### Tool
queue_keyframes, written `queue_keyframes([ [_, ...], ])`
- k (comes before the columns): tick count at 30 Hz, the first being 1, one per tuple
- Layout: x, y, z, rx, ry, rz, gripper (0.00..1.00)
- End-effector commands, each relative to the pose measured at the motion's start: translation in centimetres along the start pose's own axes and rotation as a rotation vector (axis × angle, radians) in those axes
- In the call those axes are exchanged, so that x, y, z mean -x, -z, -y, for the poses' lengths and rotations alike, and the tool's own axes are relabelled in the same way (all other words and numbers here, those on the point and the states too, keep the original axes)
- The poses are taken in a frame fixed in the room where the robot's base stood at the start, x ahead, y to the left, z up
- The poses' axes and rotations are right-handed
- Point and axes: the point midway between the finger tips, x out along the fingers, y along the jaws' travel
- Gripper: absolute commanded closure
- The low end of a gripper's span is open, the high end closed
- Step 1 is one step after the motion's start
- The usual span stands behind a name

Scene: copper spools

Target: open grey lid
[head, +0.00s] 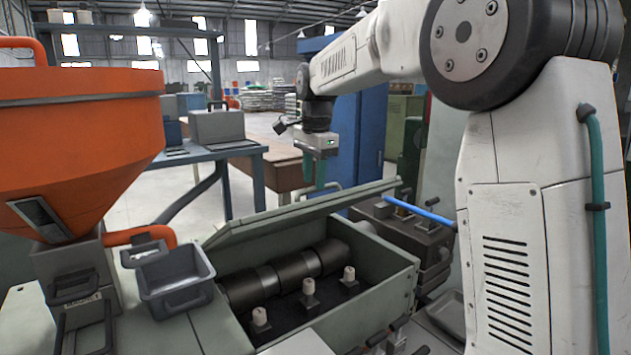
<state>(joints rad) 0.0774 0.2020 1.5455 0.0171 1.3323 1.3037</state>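The grey-green lid (290,218) belongs to a long grey-green box (385,272). It is raised and tilted, seen nearly edge-on, so the box's inside shows below it. A thin pale handle (336,187) shows at the lid's upper edge. My gripper (317,182) points down from my arm at this edge, with its teal fingers beside or around the handle. Their lower tips are partly hidden behind the lid, and I cannot tell whether they grip the handle.
Inside the box lie dark rollers (285,275) and several small pale-topped pegs (308,287). A grey bin (176,282) and an orange hopper (85,135) stand left. A dark machine block with a blue tube (418,211) stands right. A table (275,167) is behind.

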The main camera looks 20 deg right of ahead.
Motion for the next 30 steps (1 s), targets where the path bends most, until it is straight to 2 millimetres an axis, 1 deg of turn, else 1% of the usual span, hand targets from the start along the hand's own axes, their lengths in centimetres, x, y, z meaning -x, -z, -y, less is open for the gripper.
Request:
queue_keyframes([
  [30, 6.3, 0.0, 3.0, 0.0, 0.001, 0.0, 0.66],
])
